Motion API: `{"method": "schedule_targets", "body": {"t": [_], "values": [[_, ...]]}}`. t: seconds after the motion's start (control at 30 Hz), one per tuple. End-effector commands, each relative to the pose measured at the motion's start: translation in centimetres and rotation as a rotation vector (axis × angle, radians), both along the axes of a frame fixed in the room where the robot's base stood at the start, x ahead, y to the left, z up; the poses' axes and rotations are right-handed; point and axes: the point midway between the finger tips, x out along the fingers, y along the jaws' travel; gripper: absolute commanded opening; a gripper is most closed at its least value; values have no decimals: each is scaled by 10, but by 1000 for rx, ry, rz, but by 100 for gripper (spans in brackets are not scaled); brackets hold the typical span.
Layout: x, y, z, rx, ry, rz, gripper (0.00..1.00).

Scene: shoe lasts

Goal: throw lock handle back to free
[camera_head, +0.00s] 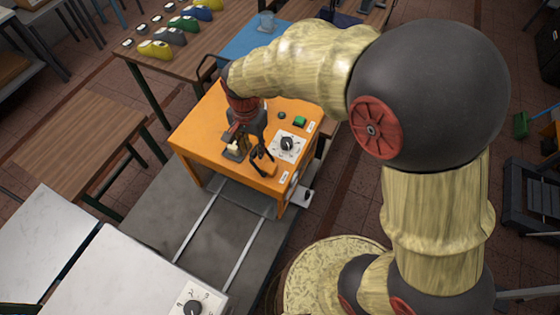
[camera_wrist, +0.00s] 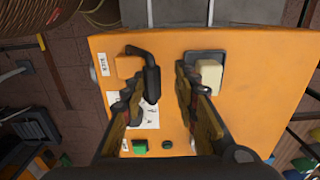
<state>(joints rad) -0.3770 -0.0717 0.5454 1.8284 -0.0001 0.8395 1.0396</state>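The lock handle (camera_wrist: 151,75) is a black bent lever on an orange block (camera_wrist: 130,65) on the orange machine top. In the head view the dark handle (camera_head: 262,156) stands near the front edge of the top. My gripper (camera_wrist: 160,88) is open above the top. In the wrist view its left finger overlaps the lower end of the handle, and the handle lies between the fingers. I cannot tell whether they touch. The right finger is beside a cream block on a dark base (camera_wrist: 209,76). In the head view my gripper (camera_head: 246,138) partly hides this area.
A dial on a white plate (camera_head: 287,144) and a green button (camera_head: 299,121) are on the orange top (camera_head: 205,125). Two rails (camera_head: 200,222) run below over a grey platform. A wooden bench (camera_head: 75,145) stands left, and a table with several coloured shoe lasts (camera_head: 185,23) stands behind.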

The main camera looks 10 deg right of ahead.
Motion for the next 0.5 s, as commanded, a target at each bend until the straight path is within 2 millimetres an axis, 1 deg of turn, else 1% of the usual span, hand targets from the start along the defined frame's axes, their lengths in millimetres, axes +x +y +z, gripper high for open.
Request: {"method": "schedule_targets", "body": {"t": [0.5], "values": [[-6,-8,0,0,0,0,29]]}}
